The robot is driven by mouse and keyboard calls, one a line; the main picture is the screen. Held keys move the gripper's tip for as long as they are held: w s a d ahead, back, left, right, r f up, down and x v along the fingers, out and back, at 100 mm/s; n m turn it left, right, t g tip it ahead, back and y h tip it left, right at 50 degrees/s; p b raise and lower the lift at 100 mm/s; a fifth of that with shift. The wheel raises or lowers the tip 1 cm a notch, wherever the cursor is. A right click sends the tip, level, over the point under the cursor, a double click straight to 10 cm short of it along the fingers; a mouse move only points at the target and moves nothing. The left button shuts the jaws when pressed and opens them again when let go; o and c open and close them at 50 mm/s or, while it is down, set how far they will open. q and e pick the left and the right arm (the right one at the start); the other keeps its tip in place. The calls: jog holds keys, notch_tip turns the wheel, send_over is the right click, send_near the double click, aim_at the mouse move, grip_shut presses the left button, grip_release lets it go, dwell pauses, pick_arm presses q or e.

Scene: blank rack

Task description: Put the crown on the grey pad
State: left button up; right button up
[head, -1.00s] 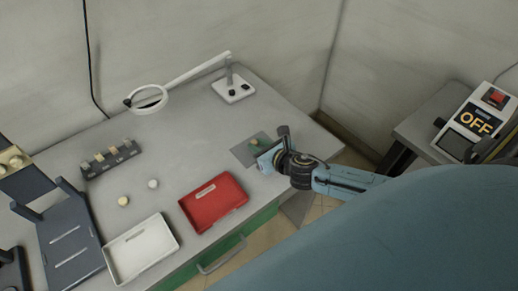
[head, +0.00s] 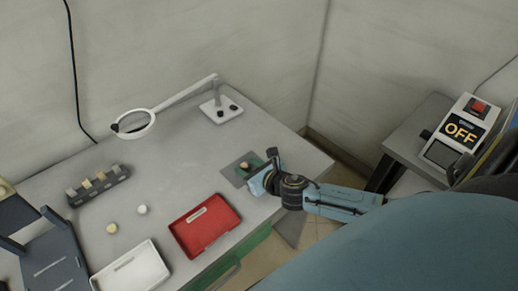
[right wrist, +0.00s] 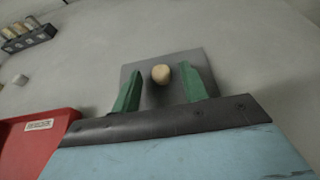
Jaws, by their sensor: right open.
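The crown, a small cream-tan rounded block (right wrist: 160,74), sits on the grey pad (right wrist: 135,72) in the right wrist view. In the head view the crown (head: 244,165) shows small on the pad (head: 230,174), partly beside my gripper. My right gripper (right wrist: 160,68) is open, with one green finger on each side of the crown and a visible gap to each. In the head view my right gripper (head: 256,168) is low over the pad's right part and hides some of it. My left gripper is not in view.
A red tray (head: 205,226) and a white tray (head: 132,270) lie along the table's front. A dark rack (head: 98,186) holds several blocks. A cream piece (head: 112,228) and a white piece (head: 142,210) lie loose. A magnifier lamp (head: 221,109) stands behind the pad.

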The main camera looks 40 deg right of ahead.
jog(key=p+v, duration=0.1)
jog(key=v, duration=1.1)
